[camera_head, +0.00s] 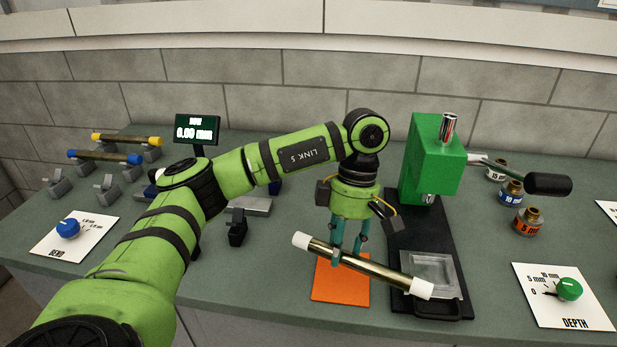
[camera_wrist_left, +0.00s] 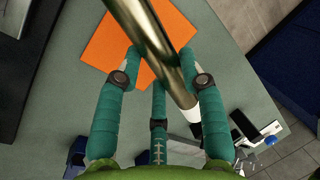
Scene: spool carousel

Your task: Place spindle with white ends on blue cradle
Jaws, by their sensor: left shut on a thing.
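The spindle with white ends (camera_head: 378,269) is a brass-coloured rod, tilted down to the right in the head view. My left gripper (camera_head: 347,252) is shut on it near its middle and holds it above the orange square (camera_head: 330,280). In the left wrist view the spindle (camera_wrist_left: 152,38) runs between the teal fingers of the gripper (camera_wrist_left: 160,60), and one white end shows. The blue cradle is not clearly seen; small dark blue parts (camera_head: 274,187) show behind my arm, and another blue part (camera_wrist_left: 76,158) shows in the left wrist view. My right gripper is not in view.
A green press (camera_head: 431,160) with a black lever stands right of the gripper. Spindles with yellow ends (camera_head: 127,140) and blue ends (camera_head: 105,157) rest on grey cradles at left. Dial cards (camera_head: 75,235) (camera_head: 563,297) lie on both sides. Weights (camera_head: 511,192) stand at right.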

